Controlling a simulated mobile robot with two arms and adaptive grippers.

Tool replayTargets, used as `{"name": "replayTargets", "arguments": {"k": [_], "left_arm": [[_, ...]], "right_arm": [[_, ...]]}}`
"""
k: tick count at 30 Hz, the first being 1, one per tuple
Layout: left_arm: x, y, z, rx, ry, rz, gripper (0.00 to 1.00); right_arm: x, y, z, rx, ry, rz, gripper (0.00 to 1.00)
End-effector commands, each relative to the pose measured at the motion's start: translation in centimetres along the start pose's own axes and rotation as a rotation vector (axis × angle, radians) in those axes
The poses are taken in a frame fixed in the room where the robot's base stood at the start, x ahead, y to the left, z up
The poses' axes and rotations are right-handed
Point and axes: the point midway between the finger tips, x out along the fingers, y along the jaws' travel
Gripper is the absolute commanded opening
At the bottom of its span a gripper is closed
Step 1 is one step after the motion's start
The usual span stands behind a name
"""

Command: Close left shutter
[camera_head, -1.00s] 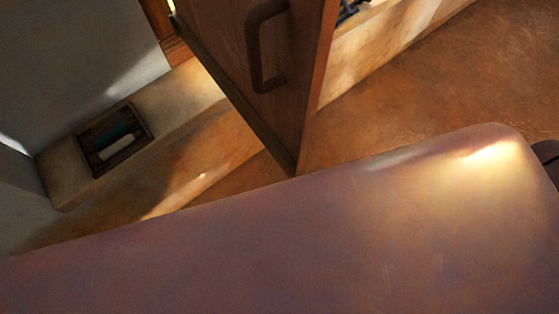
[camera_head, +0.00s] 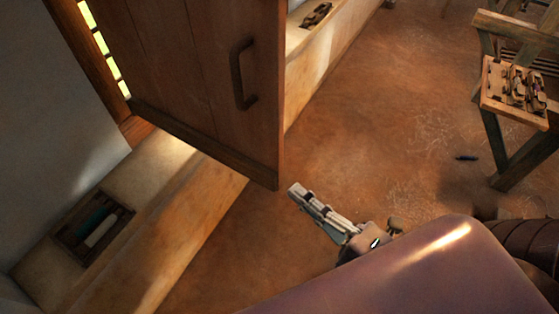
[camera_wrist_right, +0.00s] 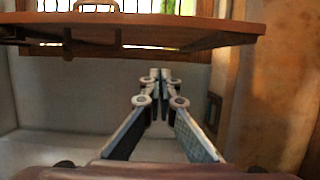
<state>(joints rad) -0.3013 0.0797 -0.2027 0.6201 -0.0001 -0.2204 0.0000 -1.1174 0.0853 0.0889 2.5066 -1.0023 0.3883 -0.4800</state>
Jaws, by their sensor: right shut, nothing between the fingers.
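The wooden shutter (camera_head: 190,75) fills the upper left of the head view and stands open, swung out from the barred window (camera_head: 103,48). Its dark curved handle (camera_head: 242,75) is on the face toward me. My right gripper (camera_head: 295,190) is shut and empty, just right of the shutter's lower free corner. I cannot tell the exact gap between them. In the right wrist view, the shut fingertips (camera_wrist_right: 160,74) point toward a wooden panel (camera_wrist_right: 130,28), probably the shutter, crossing above them. My left gripper is not in view.
A ledge (camera_head: 190,220) runs under the window, with a dark tray (camera_head: 70,240) holding rolls. A wooden frame with a small tray (camera_head: 490,100) stands at right. A small dark item (camera_head: 466,158) lies on the floor (camera_head: 380,130), mostly clear between.

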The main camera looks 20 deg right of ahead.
Motion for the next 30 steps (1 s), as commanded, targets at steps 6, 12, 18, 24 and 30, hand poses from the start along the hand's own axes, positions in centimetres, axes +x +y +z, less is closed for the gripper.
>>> {"name": "replayTargets", "arguments": {"k": [6,12,18,24,30], "left_arm": [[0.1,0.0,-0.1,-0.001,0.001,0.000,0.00],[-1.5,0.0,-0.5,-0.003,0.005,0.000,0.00],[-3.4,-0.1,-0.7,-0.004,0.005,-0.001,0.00],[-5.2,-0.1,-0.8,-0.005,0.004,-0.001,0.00],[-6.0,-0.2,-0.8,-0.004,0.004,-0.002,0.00]], "right_arm": [[1.6,0.3,-0.2,-0.007,0.008,0.006,0.00],[4.1,0.8,-0.1,-0.004,0.004,0.007,0.00],[6.8,0.8,0.0,-0.005,0.002,0.006,0.00],[9.6,0.8,0.0,-0.004,0.002,0.005,0.00],[10.6,0.4,2.4,-0.004,0.000,0.002,0.00]]}}
